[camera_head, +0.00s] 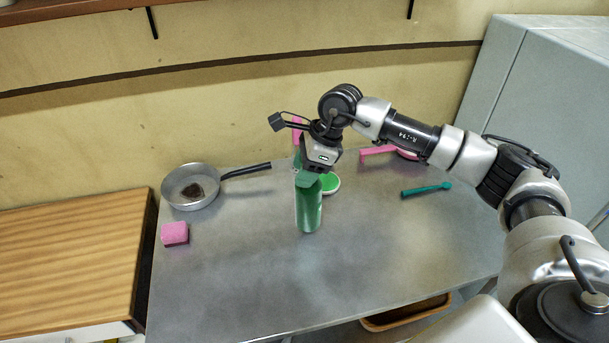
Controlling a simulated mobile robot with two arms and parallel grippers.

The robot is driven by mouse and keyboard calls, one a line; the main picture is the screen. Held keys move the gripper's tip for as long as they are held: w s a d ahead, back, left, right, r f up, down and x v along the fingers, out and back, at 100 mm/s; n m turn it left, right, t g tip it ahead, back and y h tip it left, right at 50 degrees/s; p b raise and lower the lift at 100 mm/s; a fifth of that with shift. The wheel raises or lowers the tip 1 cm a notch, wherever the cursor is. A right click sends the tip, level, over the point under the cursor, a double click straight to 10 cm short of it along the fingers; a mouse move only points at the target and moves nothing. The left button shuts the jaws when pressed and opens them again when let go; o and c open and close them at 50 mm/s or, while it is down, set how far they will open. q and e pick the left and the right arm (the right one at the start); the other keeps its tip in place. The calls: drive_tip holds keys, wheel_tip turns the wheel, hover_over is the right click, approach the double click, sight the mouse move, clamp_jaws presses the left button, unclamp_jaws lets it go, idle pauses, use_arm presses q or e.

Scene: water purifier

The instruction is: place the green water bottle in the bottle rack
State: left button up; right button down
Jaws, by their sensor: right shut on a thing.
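The green water bottle (309,210) is upright over the middle of the grey metal table. My right gripper (308,178) comes down on it from above and is shut on its top. The fingers and the bottle's top are partly hidden by the gripper body. I cannot tell whether the bottle's base touches the table. I cannot make out a bottle rack in this view. My left gripper is not in view.
A pan (191,187) with a dark piece in it and a pink sponge (175,234) are at the left. A round green-and-white item (330,184) lies just behind the bottle. A green utensil (426,190) lies at the right. The table's front is clear.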

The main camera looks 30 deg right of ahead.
sight(308, 195)
drive_tip(key=shift+f+p, duration=0.35)
drive_tip(key=shift+f, duration=1.1)
drive_tip(key=shift+f, duration=0.15)
drive_tip(key=c, duration=0.5)
unclamp_jaws()
